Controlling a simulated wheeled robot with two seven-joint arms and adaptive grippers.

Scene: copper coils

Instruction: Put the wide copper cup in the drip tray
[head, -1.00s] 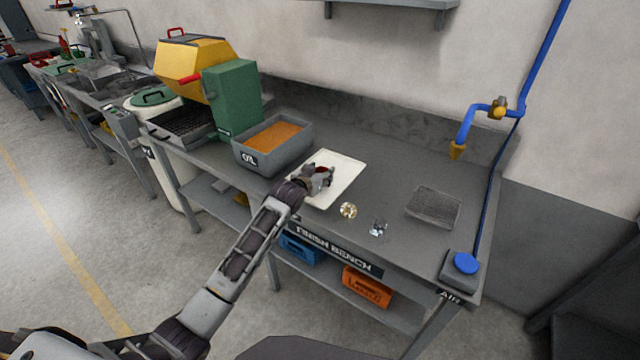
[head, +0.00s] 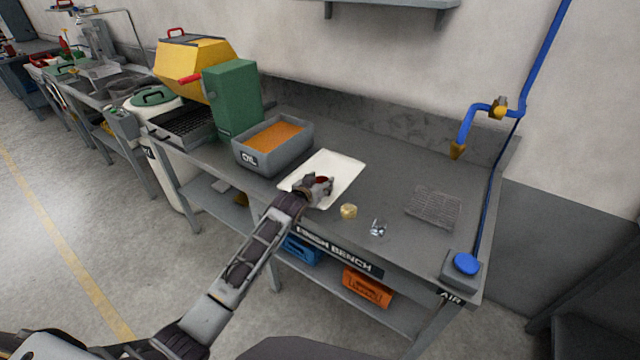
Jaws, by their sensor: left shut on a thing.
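My left gripper (head: 317,188) is over the near part of a flat white tray (head: 343,168), which looks like the drip tray. It is shut on a small dark red thing (head: 322,179), which seems to be the wide copper cup. The fingers hide most of it, and I cannot tell whether it touches the tray. A small gold-coloured piece (head: 348,211) and a small shiny silver piece (head: 379,228) stand on the bench right of the tray. My right gripper is not in view.
A grey oil bin (head: 247,158) with orange-brown contents stands left of the white tray, beside a green and yellow machine (head: 232,98). A wire rack (head: 434,206) lies to the right, below a blue air pipe (head: 463,130). A blue button (head: 466,263) is at the right corner.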

